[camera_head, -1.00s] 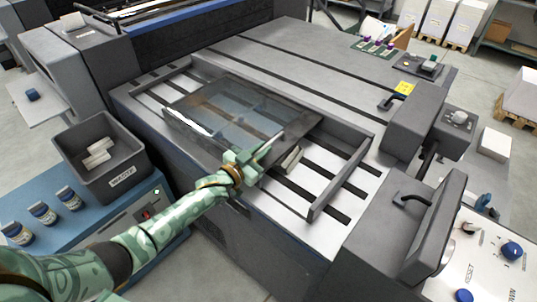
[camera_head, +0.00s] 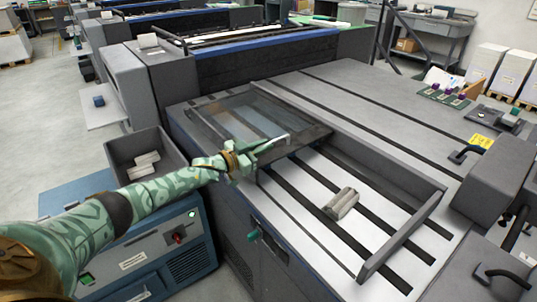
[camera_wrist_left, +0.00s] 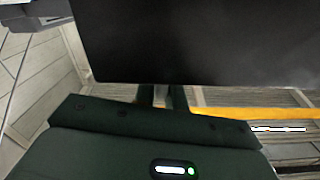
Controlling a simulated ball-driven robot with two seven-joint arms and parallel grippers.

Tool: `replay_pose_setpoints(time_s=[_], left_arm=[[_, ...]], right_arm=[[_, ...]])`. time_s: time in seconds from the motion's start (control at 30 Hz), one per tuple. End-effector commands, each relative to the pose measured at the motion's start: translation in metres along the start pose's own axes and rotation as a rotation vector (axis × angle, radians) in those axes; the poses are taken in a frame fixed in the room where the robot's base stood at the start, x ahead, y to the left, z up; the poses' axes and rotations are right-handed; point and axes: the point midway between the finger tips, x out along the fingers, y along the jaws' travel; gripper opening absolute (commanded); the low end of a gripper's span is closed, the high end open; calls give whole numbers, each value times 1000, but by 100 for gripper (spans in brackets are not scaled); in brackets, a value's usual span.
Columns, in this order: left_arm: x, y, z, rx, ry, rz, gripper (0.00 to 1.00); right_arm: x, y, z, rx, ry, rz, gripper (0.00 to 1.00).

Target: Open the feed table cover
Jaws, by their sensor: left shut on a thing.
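The feed table cover (camera_head: 238,112), a see-through smoky panel in a dark frame, lies over the far left part of the feed table (camera_head: 330,235). The slotted bed right of it is uncovered. My left gripper (camera_head: 268,148) is at the cover's near right edge, shut on the cover; the exact grip is hard to make out. In the left wrist view a large dark panel, apparently the cover (camera_wrist_left: 200,40), fills the upper middle, with the narrow fingers (camera_wrist_left: 160,96) just below its edge. My right gripper does not show.
A grey block-like bundle (camera_head: 342,203) lies on the uncovered bed. A raised dark rail (camera_head: 405,230) borders the bed at right. A dark bin (camera_head: 120,153) with pale blocks stands on a blue cabinet (camera_head: 150,240) at left. A black handle (camera_head: 465,153) sits right.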

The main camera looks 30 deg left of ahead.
Motion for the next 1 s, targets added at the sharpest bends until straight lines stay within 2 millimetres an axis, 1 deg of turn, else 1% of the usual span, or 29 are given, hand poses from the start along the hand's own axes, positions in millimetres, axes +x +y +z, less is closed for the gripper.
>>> replay_pose_setpoints(time_s=[0.03, 0.3, 0.33, 0.4, 0.67, 0.77, 0.87, 0.97, 1.0], left_arm=[[-1, 0, 3, 5, -7, 1, 0], [-1, 0, 2, 5, -7, 1, 0], [-1, 0, 2, 5, -7, 1, 15], [-1, 0, 2, 5, -7, 0, 33], [-1, 0, 1, 3, -4, 0, 33], [-6, -1, 0, 2, -3, 0, 33], [-22, -2, -2, 2, -5, -1, 33], [-46, -2, -4, 3, -5, 0, 33], [-57, -2, -4, 3, -6, 0, 33]], right_arm=[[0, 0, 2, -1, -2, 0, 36], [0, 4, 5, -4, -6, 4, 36], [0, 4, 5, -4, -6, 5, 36], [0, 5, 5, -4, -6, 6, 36], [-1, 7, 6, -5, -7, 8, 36], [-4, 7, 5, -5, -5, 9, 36], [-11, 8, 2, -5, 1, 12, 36], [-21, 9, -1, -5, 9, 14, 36], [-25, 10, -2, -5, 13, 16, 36]])
